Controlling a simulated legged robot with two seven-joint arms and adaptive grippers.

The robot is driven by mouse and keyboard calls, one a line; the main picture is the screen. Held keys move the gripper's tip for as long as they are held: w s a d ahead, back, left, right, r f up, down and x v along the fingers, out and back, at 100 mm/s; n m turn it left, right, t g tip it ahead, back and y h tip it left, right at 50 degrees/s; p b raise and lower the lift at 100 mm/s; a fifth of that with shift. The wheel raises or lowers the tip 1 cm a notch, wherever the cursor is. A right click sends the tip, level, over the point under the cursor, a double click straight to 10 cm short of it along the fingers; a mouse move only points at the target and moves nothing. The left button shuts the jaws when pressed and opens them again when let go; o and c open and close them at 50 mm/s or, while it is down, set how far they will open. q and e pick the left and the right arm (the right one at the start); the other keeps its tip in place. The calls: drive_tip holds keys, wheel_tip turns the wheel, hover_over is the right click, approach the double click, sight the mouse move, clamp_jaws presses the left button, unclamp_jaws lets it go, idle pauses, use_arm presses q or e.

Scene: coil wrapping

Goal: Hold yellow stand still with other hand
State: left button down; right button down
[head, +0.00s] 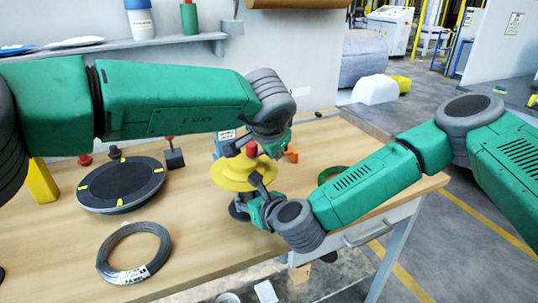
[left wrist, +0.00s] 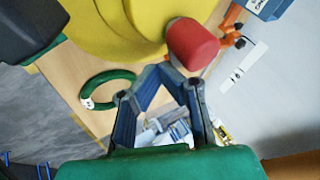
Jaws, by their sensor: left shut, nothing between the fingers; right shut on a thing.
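The yellow stand (head: 228,174) is a stack of round yellow discs with a red knob (head: 251,149) on top, on the wooden table. In the left wrist view the yellow discs (left wrist: 125,28) and red knob (left wrist: 192,44) are close beyond my fingers. My right gripper (head: 259,183) is shut on the yellow stand at its near right side; the exact contact is partly hidden. My left gripper (head: 264,143) is just above and beside the red knob, mostly hidden by its wrist. In its own view its fingers (left wrist: 163,76) are shut with nothing between the tips.
A dark turntable (head: 120,184) with yellow marks and a grey wire coil (head: 113,275) lie on the left of the table. A green coil (left wrist: 88,90) lies right of the stand. A blue box (left wrist: 265,7) and orange clamp (head: 291,156) are close behind.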

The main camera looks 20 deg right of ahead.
use_arm(q)
drive_tip(key=shift+a, duration=0.1)
idle(0.7)
drive_tip(key=shift+s+a, duration=0.5)
drive_tip(key=shift+s, duration=0.05)
drive_tip(key=s+r, duration=0.7)
drive_tip(key=s, duration=0.1)
drive_tip(key=shift+s, duration=0.35)
drive_tip(key=c, duration=1.9)
unclamp_jaws()
drive_tip(key=shift+s+a+r, duration=0.1)
drive_tip(key=shift+s+r, duration=0.05)
drive_tip(key=shift+r, duration=0.2)
drive_tip(key=o, duration=0.6)
drive_tip(key=shift+r, duration=0.25)
drive_tip(key=n+g+y, duration=0.1)
drive_tip(key=n+g, duration=0.2)
drive_tip(key=n, duration=0.6)
approach(251, 144)
drive_tip(key=shift+t, duration=0.3)
drive_tip(key=x, duration=1)
drive_tip(key=shift+s+f, duration=0.15)
drive_tip(key=shift+f, duration=0.2)
